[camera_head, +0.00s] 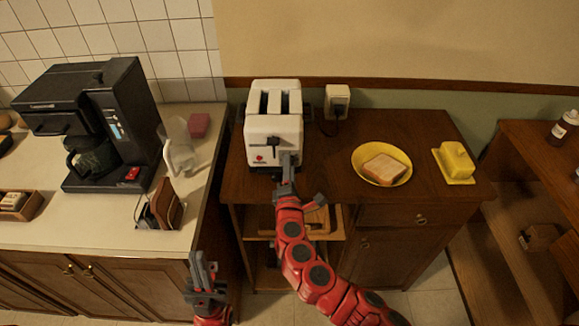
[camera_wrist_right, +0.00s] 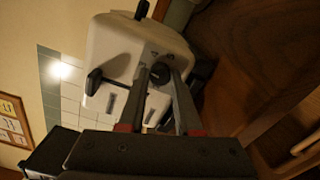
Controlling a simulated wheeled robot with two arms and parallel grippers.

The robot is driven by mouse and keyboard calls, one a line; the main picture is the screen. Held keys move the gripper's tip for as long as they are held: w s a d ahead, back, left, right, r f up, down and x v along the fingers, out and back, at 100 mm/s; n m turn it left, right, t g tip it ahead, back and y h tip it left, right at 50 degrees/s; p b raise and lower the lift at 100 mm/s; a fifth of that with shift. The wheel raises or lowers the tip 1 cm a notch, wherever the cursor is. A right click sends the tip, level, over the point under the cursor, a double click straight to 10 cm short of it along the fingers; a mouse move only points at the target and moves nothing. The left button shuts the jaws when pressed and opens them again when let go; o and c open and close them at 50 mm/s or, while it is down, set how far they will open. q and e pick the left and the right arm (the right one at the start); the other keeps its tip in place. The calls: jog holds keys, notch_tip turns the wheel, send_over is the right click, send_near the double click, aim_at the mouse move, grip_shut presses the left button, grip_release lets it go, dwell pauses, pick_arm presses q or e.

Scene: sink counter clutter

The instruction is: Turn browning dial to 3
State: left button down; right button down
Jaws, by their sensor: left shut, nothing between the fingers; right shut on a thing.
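The white toaster (camera_head: 262,128) stands on the brown wooden cabinet, with two dark slots on top and a black lever (camera_head: 277,143) on its front. In the right wrist view, the toaster (camera_wrist_right: 112,45) appears tilted, with its dark round browning dial (camera_wrist_right: 159,72) on the near face. My right gripper (camera_head: 287,160) reaches the lower right of the toaster's front. Its fingers (camera_wrist_right: 162,74) are shut on the dial, one on each side. The dial's setting cannot be read, and the head view hides the dial. My left gripper (camera_head: 197,258) is shut and empty, low in front of the counter.
A yellow plate with bread (camera_head: 383,169) and a yellow butter dish (camera_head: 454,162) stand right of the toaster. The left counter holds a black coffee maker (camera_head: 92,120), a clear pitcher (camera_head: 178,148) and a pink sponge (camera_head: 199,125).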

jog(key=shift+n, duration=0.6)
jog(key=shift+f, duration=0.1)
jog(key=c, duration=0.6)
grip_release()
jog(key=shift+s, duration=0.1)
jog(key=s+b, duration=0.4)
jog(key=s, duration=1.3)
jog(key=shift+s, duration=0.15)
